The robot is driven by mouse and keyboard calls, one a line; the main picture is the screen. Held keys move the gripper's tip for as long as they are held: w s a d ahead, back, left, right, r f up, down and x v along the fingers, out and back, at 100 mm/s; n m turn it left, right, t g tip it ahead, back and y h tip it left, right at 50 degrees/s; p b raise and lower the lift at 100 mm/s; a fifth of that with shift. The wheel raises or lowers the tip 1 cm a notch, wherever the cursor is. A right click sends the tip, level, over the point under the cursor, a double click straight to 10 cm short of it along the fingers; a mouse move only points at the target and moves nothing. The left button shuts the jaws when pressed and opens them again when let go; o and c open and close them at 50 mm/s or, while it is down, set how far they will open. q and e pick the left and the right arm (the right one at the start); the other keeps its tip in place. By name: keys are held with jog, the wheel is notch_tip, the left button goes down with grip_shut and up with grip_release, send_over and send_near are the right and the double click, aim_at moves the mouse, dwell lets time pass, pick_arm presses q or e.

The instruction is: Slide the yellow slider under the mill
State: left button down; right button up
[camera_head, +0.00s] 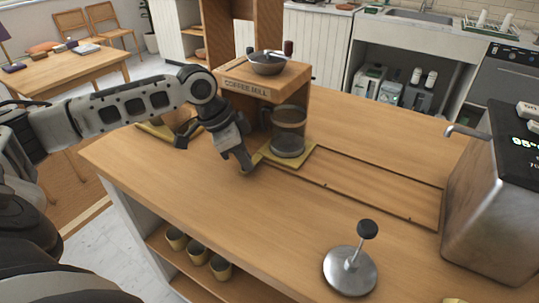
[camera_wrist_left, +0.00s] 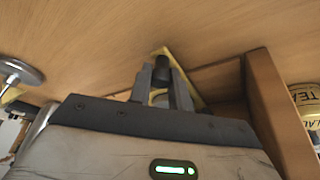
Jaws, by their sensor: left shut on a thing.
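The yellow slider (camera_head: 303,157) is a flat plate at the left end of a grooved wooden track. A clear jar with a dark band (camera_head: 288,137) stands upright on it. The wooden coffee mill (camera_head: 247,88), with a metal bowl on top, stands right behind the jar; I cannot tell how far the slider is under it. My left gripper (camera_head: 247,168) is low at the slider's near left corner, shut on its handle, which the fingers mostly hide. In the left wrist view the fingers (camera_wrist_left: 162,92) close around a dark knob by a yellow edge (camera_wrist_left: 188,75). My right gripper is out of view.
The track (camera_head: 375,188) runs clear to the right. A metal tamper (camera_head: 351,270) stands near the front edge. A steel machine (camera_head: 495,205) is at the right. Several cups (camera_head: 198,254) sit on the shelf below. Another yellow piece (camera_head: 157,131) lies behind my left arm.

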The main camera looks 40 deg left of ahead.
pick_arm(q)
jog(key=a+p, duration=0.1)
jog(key=a, duration=0.4)
jog(key=shift+s+a+p, duration=0.15)
jog(key=shift+a+p, duration=0.2)
jog(key=c, duration=1.3)
grip_release()
jog(key=shift+a, duration=0.15)
jog(key=shift+r, duration=0.1)
jog(key=v, duration=1.5)
jog(key=shift+s+r+b, duration=0.25)
jog(key=shift+r+b, duration=0.1)
jog(key=shift+b, duration=0.05)
